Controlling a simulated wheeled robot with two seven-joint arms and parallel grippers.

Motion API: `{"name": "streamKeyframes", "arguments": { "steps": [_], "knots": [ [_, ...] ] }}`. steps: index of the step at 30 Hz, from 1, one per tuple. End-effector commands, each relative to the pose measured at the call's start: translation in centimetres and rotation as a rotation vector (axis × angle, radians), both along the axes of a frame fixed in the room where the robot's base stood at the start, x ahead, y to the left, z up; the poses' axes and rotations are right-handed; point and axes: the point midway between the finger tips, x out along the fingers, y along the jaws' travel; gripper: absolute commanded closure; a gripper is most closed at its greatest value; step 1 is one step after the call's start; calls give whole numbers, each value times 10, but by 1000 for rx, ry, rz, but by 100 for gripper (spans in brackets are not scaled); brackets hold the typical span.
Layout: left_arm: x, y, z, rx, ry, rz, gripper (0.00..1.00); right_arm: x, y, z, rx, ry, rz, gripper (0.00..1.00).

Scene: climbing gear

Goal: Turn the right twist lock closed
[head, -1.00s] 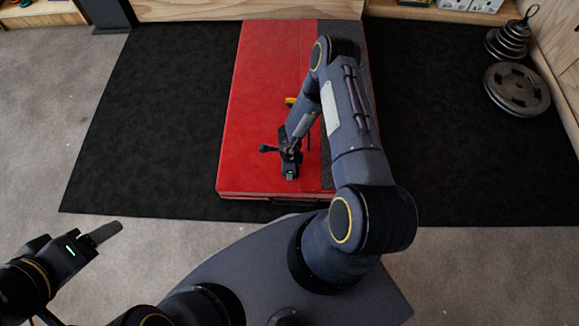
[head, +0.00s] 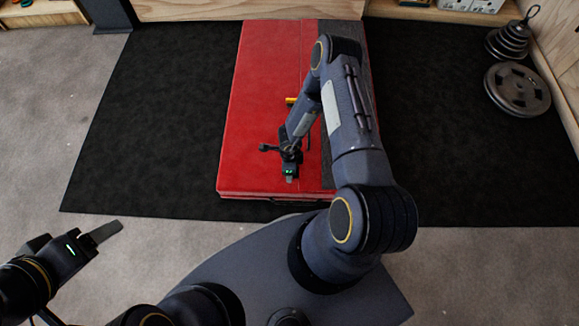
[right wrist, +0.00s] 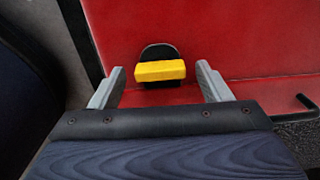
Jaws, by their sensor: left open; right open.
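In the right wrist view a yellow twist lock bar (right wrist: 160,71) lies level across the picture in front of a rounded black base (right wrist: 158,51) on red material. My right gripper (head: 289,180) is open, with one finger on each side of the bar and a gap at both ends. In the head view it is low over the near end of the red pad (head: 262,120), and the lock it faces is hidden there. A yellow piece (head: 291,101) shows farther up the pad, partly behind my right arm. My left gripper (head: 108,231) is open and empty, off to the left over the carpet.
The pad lies on a black floor mat (head: 150,120). Weight plates (head: 517,90) lie on the mat's right side, near a wooden wall. A black strap or handle (right wrist: 305,101) shows at the right of the wrist view. The mat left of the pad is clear.

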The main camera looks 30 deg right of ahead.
Motion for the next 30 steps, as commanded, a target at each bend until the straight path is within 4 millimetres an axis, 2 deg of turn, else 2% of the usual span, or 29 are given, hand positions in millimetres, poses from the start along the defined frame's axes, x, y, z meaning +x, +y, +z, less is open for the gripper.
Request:
{"name": "streamKeyframes", "arguments": {
  "steps": [6,12,17,30],
  "knots": [
    [0,0,20,0,0,0,37,1,0,42,0,-2,0,29],
    [0,0,31,0,0,0,37,1,1,68,1,-2,-1,29],
    [0,0,32,0,0,0,37,0,1,74,1,-1,0,29],
    [0,0,32,0,0,0,37,0,1,73,1,-1,0,29]
  ]
}}
